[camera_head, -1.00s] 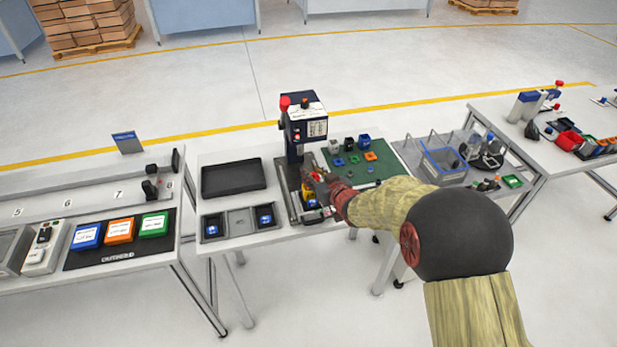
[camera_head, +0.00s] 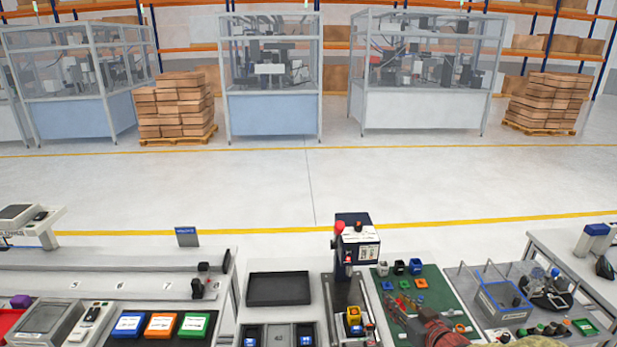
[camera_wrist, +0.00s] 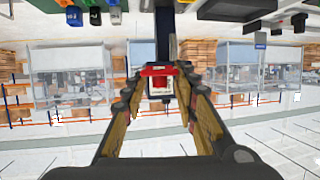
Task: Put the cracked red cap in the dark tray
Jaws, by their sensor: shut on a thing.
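My gripper (camera_wrist: 158,82) is shut on a red cap (camera_wrist: 160,71), which shows between the fingertips in the wrist view. I cannot make out its crack. In the head view my gripper (camera_head: 393,304) is low at the right, over the green mat and right of the press; the cap is not clear there. The dark tray (camera_head: 278,289) lies flat and empty on the table, left of the press and apart from my gripper.
The press (camera_head: 356,243) stands between my gripper and the dark tray, with a yellow-orange part (camera_head: 353,316) in front of it. Small coloured parts stand on the green mat (camera_head: 440,290). A compartment tray (camera_head: 280,335) with blue parts is in front of the dark tray.

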